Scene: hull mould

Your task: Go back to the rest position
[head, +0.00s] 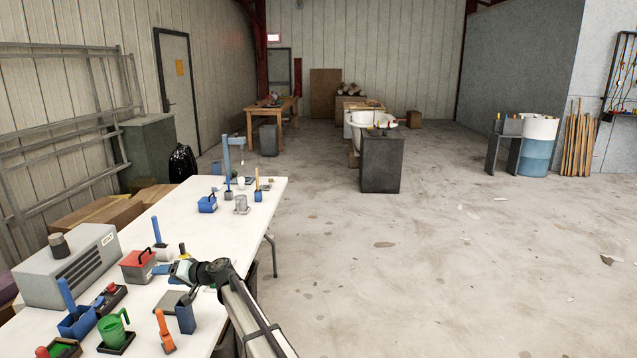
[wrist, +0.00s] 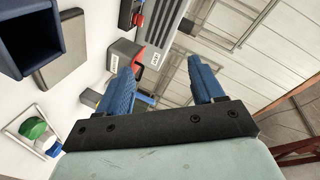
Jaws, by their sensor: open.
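My gripper (wrist: 164,66) shows in the wrist view as two blue fingers standing well apart on a black bar, with nothing held between them. In the head view my gripper (head: 184,268) is above the white table (head: 215,318), at the end of my arm. It is close to a red-lidded grey box (head: 138,264). The lower part of my gripper is partly hidden by my arm there.
A grey vented box (head: 75,268), a green jug (head: 112,328), a blue open bin (head: 185,314) and an orange-handled tool (head: 164,330) stand near my gripper. A blue basket (head: 207,204) stands farther back. The floor right of the table is open.

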